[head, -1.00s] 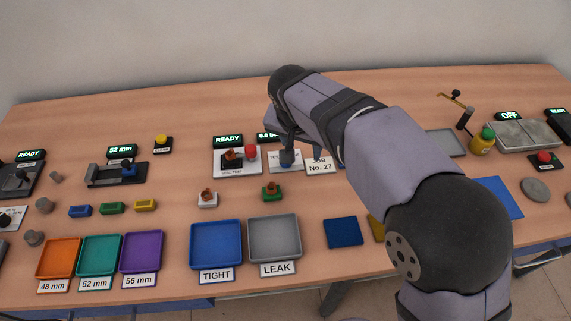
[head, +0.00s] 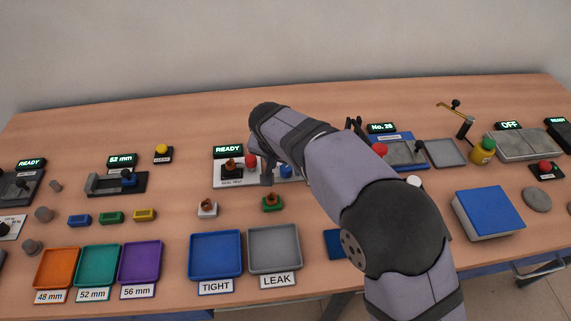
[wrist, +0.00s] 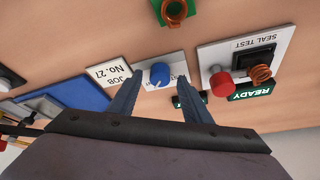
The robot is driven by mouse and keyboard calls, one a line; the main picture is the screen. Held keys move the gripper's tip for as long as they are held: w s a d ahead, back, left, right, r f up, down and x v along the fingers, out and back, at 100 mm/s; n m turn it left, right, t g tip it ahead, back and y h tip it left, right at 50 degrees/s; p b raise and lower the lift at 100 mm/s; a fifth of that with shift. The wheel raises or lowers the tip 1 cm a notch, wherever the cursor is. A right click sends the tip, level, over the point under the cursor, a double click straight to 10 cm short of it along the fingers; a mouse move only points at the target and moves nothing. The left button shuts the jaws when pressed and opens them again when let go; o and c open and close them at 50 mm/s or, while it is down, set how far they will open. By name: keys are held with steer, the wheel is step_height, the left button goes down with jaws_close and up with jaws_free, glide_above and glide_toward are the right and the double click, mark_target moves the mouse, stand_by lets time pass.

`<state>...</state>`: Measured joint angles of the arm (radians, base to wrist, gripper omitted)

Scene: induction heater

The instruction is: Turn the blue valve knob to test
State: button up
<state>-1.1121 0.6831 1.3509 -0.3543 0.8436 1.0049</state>
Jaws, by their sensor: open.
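The blue valve knob (wrist: 159,74) sits on a white plate in the wrist view, between the two fingers of my gripper (wrist: 160,80). The fingers are open, one on each side of the knob. I cannot tell whether either finger touches it. The knob also shows in part in the head view (head: 286,171), beside my gripper and partly covered by my arm. The plate's lettering is mostly hidden, so the knob's setting cannot be read.
A "JOB No. 27" card (wrist: 109,71) lies on the other side. Blue TIGHT (head: 215,253) and grey LEAK (head: 273,248) trays are in front.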

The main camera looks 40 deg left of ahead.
steer(key=shift+w+f, duration=0.15)
steer(key=shift+f, duration=0.3)
steer(key=c, duration=1.1)
steer(key=shift+o, duration=0.2)
